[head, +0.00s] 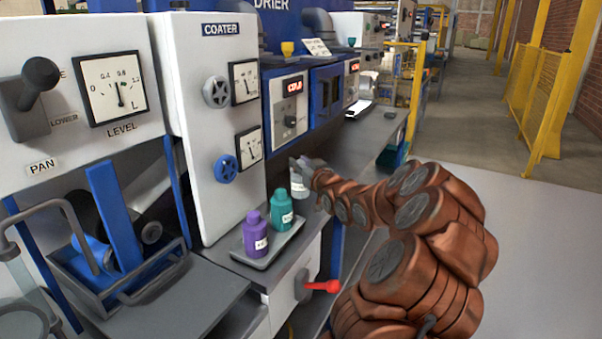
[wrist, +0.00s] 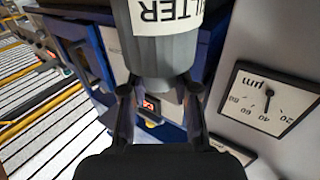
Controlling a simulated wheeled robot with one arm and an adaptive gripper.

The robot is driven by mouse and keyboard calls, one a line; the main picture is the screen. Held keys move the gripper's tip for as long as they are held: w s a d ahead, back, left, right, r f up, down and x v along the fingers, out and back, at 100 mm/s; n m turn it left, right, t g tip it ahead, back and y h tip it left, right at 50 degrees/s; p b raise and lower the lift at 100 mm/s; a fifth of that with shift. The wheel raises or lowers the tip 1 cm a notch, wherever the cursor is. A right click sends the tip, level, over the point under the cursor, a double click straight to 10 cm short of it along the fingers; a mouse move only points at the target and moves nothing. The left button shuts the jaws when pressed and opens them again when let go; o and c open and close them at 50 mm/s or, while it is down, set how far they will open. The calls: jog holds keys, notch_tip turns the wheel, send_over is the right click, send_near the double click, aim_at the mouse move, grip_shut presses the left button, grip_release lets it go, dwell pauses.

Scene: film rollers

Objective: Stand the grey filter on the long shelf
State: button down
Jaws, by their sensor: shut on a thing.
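The grey filter (wrist: 160,62) fills the top of the wrist view, its white label reading upside down as FILTER. My gripper (wrist: 159,92) is shut on it, with one dark finger on each side. In the head view the filter (head: 299,186) is small and pale grey at the end of my copper-coloured arm, and it looks roughly upright. It is in front of the machine, above and behind the teal bottle. The long shelf (head: 372,140) is the dark ledge running along the machine below the dryer panels. My arm hides part of it, and I cannot tell the filter's height above it.
A purple bottle (head: 256,236) and a teal bottle (head: 281,208) stand on a grey tray (head: 262,262) left of my gripper. A red-handled valve (head: 322,287) sticks out below. Machine panels with dials and a blue knob (head: 226,169) rise behind. The shelf's far part looks largely clear.

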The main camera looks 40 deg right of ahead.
jog(key=shift+d+f, duration=0.1)
jog(key=shift+f, duration=1.4)
jog(key=shift+f, duration=0.15)
jog(key=c, duration=0.9)
grip_release()
jog(key=shift+o, duration=0.2)
jog(key=shift+s+r, duration=0.15)
jog(key=shift+r, duration=0.05)
jog(key=b+v, duration=0.1)
jog(key=v, duration=1.1)
